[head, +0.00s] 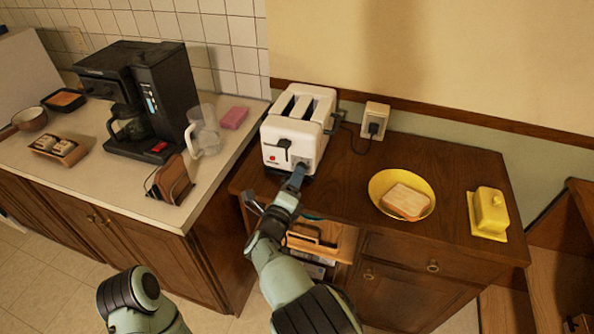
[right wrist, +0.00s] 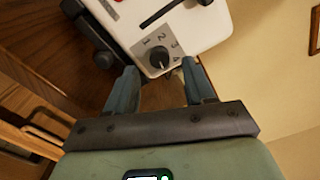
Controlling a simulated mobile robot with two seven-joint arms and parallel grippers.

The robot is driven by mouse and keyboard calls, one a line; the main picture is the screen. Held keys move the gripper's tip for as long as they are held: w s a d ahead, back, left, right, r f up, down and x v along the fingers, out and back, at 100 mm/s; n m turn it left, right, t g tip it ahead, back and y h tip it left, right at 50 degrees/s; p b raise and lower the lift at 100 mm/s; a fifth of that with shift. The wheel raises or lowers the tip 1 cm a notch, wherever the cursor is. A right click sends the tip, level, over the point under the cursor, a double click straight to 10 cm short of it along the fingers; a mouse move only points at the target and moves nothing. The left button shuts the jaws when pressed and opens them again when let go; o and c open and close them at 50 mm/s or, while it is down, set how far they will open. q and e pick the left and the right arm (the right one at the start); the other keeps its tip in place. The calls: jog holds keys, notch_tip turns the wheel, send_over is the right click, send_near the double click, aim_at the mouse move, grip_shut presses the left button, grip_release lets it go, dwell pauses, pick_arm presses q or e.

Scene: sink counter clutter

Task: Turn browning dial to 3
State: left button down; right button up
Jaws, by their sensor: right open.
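The white toaster (head: 291,137) stands near the left end of the brown cabinet top. Its dark round browning dial (right wrist: 159,58) is on a grey panel with printed numerals in the right wrist view. I cannot tell which numeral its pointer marks. My right gripper (head: 296,178) is at the lower right of the toaster's front. In the right wrist view the open right gripper (right wrist: 160,76) has one finger on each side of the dial, with a gap to each. In the head view the gripper covers the dial. My left gripper is out of view.
A yellow plate (head: 379,187) with bread (head: 406,201) and a yellow butter dish (head: 489,212) stand to the right. The toaster's cord runs to a wall outlet (head: 375,120). A coffee maker (head: 150,100) and glass pitcher (head: 205,131) stand on the left counter.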

jog(key=shift+x, duration=1.75)
grip_shut()
